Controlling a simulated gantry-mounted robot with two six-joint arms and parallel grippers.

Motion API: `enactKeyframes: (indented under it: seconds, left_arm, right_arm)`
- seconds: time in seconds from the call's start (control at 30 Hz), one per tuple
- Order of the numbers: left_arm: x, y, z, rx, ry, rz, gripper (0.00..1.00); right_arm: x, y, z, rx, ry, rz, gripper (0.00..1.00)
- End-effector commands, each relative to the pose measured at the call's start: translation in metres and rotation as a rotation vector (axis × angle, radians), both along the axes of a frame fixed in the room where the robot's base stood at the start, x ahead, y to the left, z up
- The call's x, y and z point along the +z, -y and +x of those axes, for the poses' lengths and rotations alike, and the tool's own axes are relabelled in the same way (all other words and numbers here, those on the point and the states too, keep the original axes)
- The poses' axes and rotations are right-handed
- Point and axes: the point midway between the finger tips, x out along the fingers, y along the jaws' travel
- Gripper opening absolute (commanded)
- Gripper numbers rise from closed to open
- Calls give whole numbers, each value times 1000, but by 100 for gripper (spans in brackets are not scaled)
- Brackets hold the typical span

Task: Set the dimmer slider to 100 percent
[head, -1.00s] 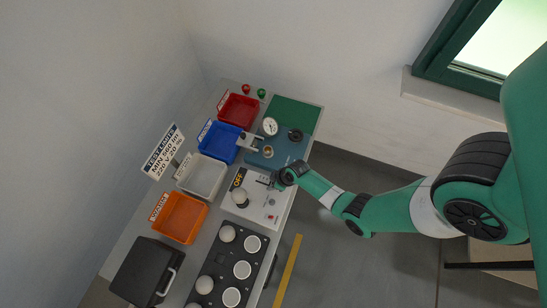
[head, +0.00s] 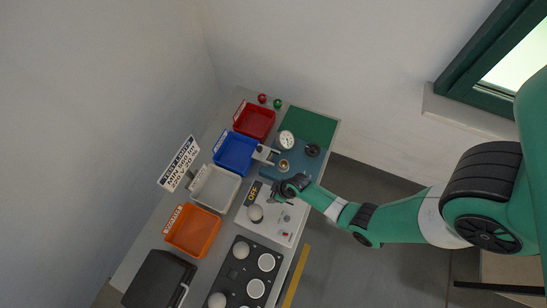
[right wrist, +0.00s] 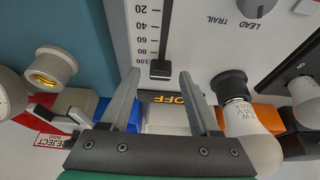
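The dimmer slider's black knob (right wrist: 160,69) sits at the lower end of its slot, beside the 100 mark of the printed scale (right wrist: 145,30) in the right wrist view. My right gripper (right wrist: 160,73) is open, with one finger on each side of the knob in the picture. A gap shows between the knob and each finger; I cannot tell the depth. In the head view my right gripper (head: 283,192) is over the white control panel (head: 287,226), and its wrist hides the slider. My left gripper is not in view.
A bulb (right wrist: 245,130) in a black socket stands close to the right finger, with the OFF sign (right wrist: 169,99) between the fingers. A blue plate with a brass socket (right wrist: 50,68) is at left. Red, blue, white and orange bins (head: 193,230) line the table's far side.

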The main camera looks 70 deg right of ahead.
Motion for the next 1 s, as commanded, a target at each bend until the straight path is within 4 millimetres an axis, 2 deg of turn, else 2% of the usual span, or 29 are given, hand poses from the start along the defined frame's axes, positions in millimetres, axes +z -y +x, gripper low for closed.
enactKeyframes:
  seconds: [0.17,0.27,0.37,0.53,0.7,0.83,1.0]
  left_arm:
    - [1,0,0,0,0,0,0]
    - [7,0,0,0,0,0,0]
    - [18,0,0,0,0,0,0]
    - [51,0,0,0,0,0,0]
    - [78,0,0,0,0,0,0]
    - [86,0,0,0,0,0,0]
    - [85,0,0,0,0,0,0]
  right_arm:
    - [2,0,-1,0,-1,1,62]
    - [11,0,-4,0,-1,0,62]
    - [30,-1,-11,-1,0,-1,62]
    - [74,-2,-27,-2,-1,1,62]
    - [101,-3,-39,-2,-1,1,62]
    - [108,-3,-44,-1,-1,0,62]
    - [108,-3,-45,0,0,0,62]
